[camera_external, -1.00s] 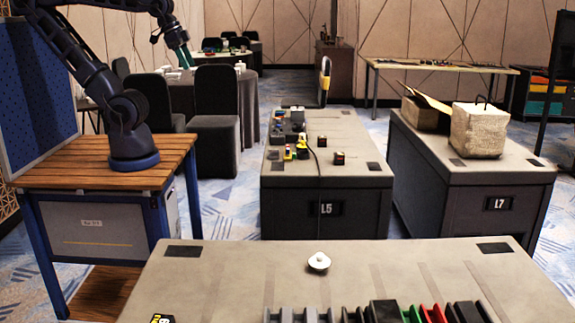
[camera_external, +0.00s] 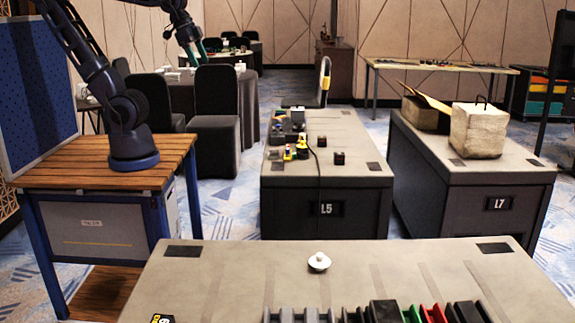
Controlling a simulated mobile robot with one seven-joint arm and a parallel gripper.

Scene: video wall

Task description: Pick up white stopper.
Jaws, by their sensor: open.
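The white stopper (camera_external: 319,262) is a small round piece with a knob on top. It sits upright on the grey top of the near table (camera_external: 225,272), toward its far edge. My gripper (camera_external: 194,58) is dark with green-tinted fingers. It hangs in the air at the upper left, well away from the stopper and higher than it. It is open, and I see nothing between its fingers, though they are small in this view.
Several black, grey, green and red pieces (camera_external: 384,311) stand along the near table's front. A wooden bench (camera_external: 105,160) is at left. Table L5 (camera_external: 322,185) holds small items, and table L7 (camera_external: 470,175) holds a pale block (camera_external: 479,130). The tabletop around the stopper is clear.

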